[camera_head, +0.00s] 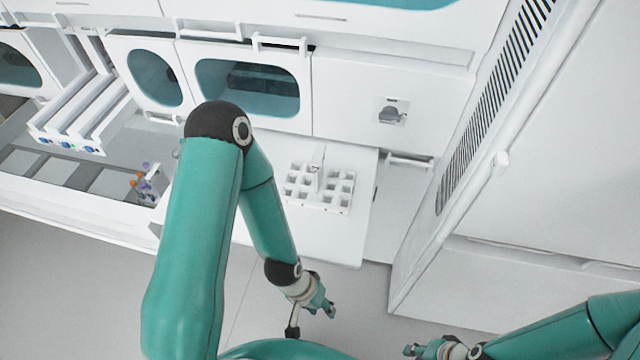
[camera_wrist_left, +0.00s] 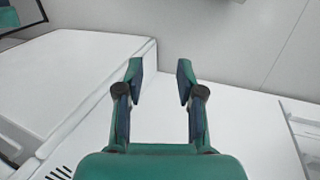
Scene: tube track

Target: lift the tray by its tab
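The white tray (camera_head: 332,207), a grid of square compartments, sits on the white counter right of my left arm. Its upright tab (camera_head: 318,162) stands up from the middle of the grid. The compartments look empty. My left gripper (camera_head: 327,309) hangs below and in front of the counter edge, well apart from the tray. In the left wrist view the left gripper (camera_wrist_left: 160,70) is open, with nothing between its fingers. The tray cannot be made out in that view. My right gripper (camera_head: 410,350) is at the bottom, far from the tray; its fingers are too small to judge.
A small rack with coloured tubes (camera_head: 146,183) stands left of my left arm, near a white multi-lane track (camera_head: 75,120). A tall white cabinet with a vent (camera_head: 500,100) stands at the right. Counter (camera_head: 315,240) around the tray is clear.

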